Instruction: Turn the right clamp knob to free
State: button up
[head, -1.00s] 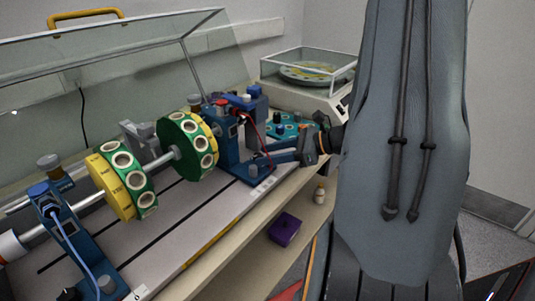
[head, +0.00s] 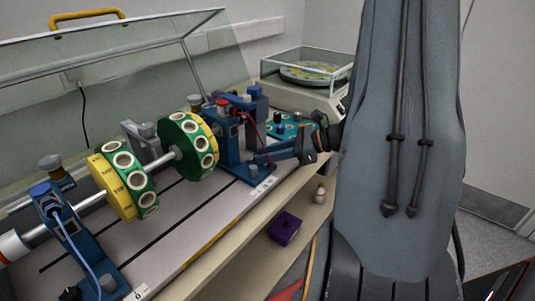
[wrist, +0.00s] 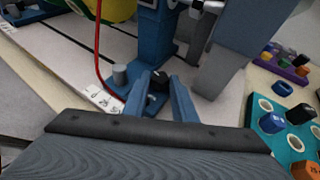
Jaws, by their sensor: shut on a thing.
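The right blue bearing stand (head: 228,135) stands on the grey bench plate at the right end of the shaft. In the wrist view, a black knob (wrist: 157,98) at the foot of this stand (wrist: 158,40) lies between my blue fingertips. My gripper (wrist: 158,97) is shut on it; the fingers partly hide it, so its pointer direction cannot be told. In the head view my gripper (head: 272,160) reaches in from the right, low beside the stand, and hides the knob. A grey post (wrist: 120,76) stands left of the fingers, by small white labels (wrist: 103,98).
The shaft carries green and yellow discs (head: 188,147). A red cable (wrist: 97,50) runs down close to my fingers. A teal tray (wrist: 290,125) with coloured knobs lies to the right. A purple block (head: 285,229) sits on the lower shelf.

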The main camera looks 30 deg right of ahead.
jog(key=n+g+y, duration=0.1)
jog(key=n+g+p, duration=0.1)
jog(key=n+g, duration=0.1)
jog(key=shift+w+d+y, duration=0.2)
jog(key=shift+w+y, duration=0.2)
jog(key=n+g, duration=0.1)
jog(key=n+g+y, duration=0.1)
jog(key=g, duration=0.1)
jog(key=shift+w+d+n, duration=0.1)
jog(key=shift+w+n, duration=0.2)
jog(key=shift+n, duration=0.1)
jog(key=n+g, duration=0.2)
jog(key=g, duration=0.1)
jog(key=w+n+g+b, duration=0.1)
jog(key=n+g, duration=0.2)
jog(key=shift+w, duration=0.1)
jog(key=shift+n+g, duration=0.3)
jog(key=shift+n, duration=0.1)
jog(key=o, duration=1)
jog(key=shift+o, duration=0.2)
